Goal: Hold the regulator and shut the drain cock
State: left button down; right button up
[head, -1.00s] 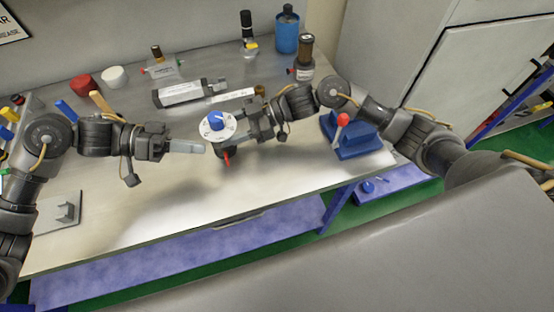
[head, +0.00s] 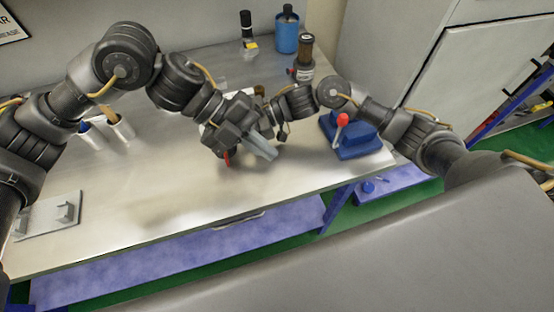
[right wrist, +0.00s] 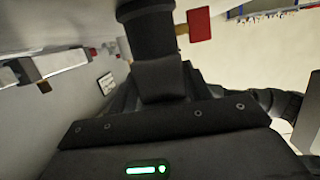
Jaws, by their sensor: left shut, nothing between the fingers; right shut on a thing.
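My left gripper (head: 263,147) is shut and empty, its fingers pointing down and right, in front of the regulator in the head view. It hides almost all of the regulator, including the dial and blue knob. The red drain cock handle (head: 227,157) peeks out below the left hand. In the right wrist view a red tab (right wrist: 199,25) on a brass-coloured stem, likely the same handle, sticks out beside a dark body. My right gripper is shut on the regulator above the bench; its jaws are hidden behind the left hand. I cannot tell whether the left gripper touches the cock.
A blue block with a red-knobbed lever (head: 351,137) stands at the bench's right. A grey bracket plate (head: 48,217) lies front left. The bench front is clear.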

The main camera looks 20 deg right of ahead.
pick_arm(q)
jog(key=s+m+y, duration=0.1)
jog(key=m, duration=0.3)
jog(key=s+d+f+m+t+y, duration=0.1)
jog(key=m, duration=0.4)
jog(key=s+d+m+t+y, duration=0.1)
jog(key=m+y, duration=0.1)
jog(key=m, duration=0.2)
jog(key=shift+s+f, duration=0.15)
jog(key=shift+s, duration=0.05)
jog(key=c, duration=1.6)
grip_release()
jog(key=shift+w+a+r+m+t+y, duration=0.15)
jog(key=shift+w+r+m+t+y, duration=0.2)
jog(key=shift+r+t, duration=0.2)
jog(key=w+a+n+t+y, duration=0.1)
jog(key=w+a+n+t, duration=0.1)
jog(key=a+n, duration=0.1)
jog(key=w+a+f+n+t+y, duration=0.1)
jog(key=a+n+t, duration=0.2)
jog(key=n, duration=0.3)
jog(key=w+a+n+t+y, duration=0.1)
jog(key=w+a+n+t, duration=0.1)
jog(key=n, duration=0.3)
jog(key=shift+w+a+f+n+t, duration=0.15)
jog(key=shift+w+a+n+t, duration=0.15)
jog(key=shift+a, duration=0.5)
jog(key=shift+w+f, duration=0.1)
